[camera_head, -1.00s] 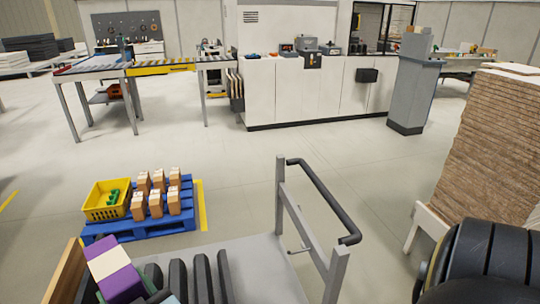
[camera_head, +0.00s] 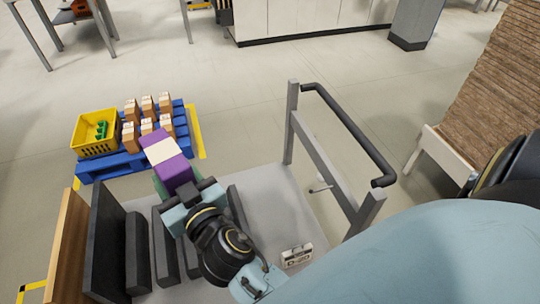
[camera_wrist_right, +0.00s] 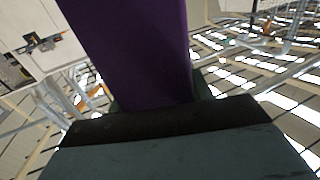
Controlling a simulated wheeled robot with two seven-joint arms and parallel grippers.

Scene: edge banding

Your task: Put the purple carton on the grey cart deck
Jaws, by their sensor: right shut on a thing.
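The purple carton (camera_head: 173,171) has a broad white band across its top. My right gripper (camera_head: 187,189) is shut on its near end, and the arm reaches in from the lower right. In the right wrist view the carton (camera_wrist_right: 135,50) fills the middle, right beyond the dark finger edge. The grey cart deck (camera_head: 272,205) lies below and to the right of the carton. In the head view the carton appears over the deck's far left part; its height above it is hard to tell. My left gripper is not in view.
Several dark upright slabs (camera_head: 108,235) and a wooden board (camera_head: 70,245) stand on the cart's left side. A small labelled object (camera_head: 297,255) lies on the deck. The cart's black handle (camera_head: 345,130) rises at right. A blue pallet (camera_head: 110,167) holds cartons and a yellow basket (camera_head: 94,146).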

